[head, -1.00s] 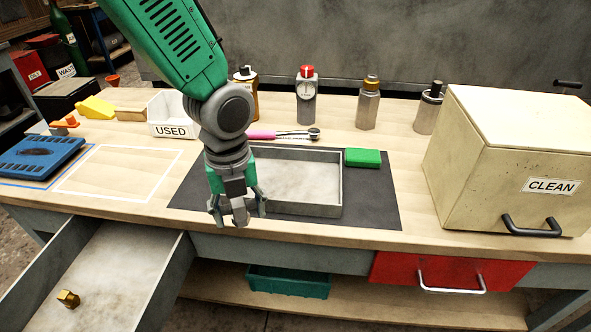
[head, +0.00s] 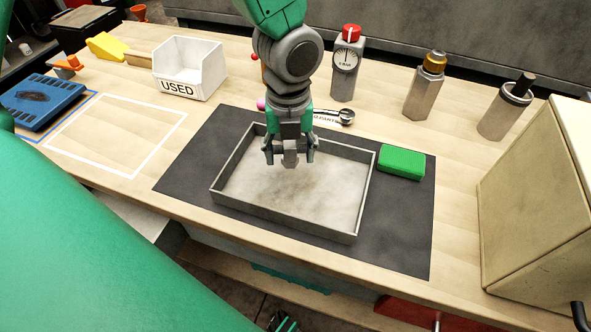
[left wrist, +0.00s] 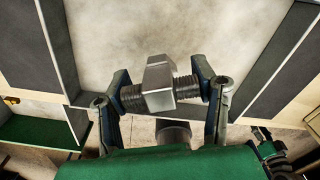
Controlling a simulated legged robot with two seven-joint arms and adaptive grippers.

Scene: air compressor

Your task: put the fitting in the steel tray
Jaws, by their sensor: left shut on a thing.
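My left gripper (head: 289,160) is shut on a grey metal fitting (left wrist: 160,86) with a hex middle and threaded ends. The fitting lies crosswise between the fingers in the left wrist view. In the head view the gripper hides it. The gripper hangs pointing down over the back part of the steel tray (head: 285,218), which is shallow and looks empty. The tray's floor (left wrist: 180,30) shows beyond the fitting in the left wrist view. What seems to be part of my right gripper (head: 283,322) shows at the bottom edge; its fingers are unclear.
The tray sits on a dark mat (head: 400,235). A green block (head: 401,162) stands right of it, a ratchet (head: 335,116) behind it. A white USED bin (head: 188,68) is back left, a gauge fitting (head: 346,62) behind, a cream box (head: 540,190) at right.

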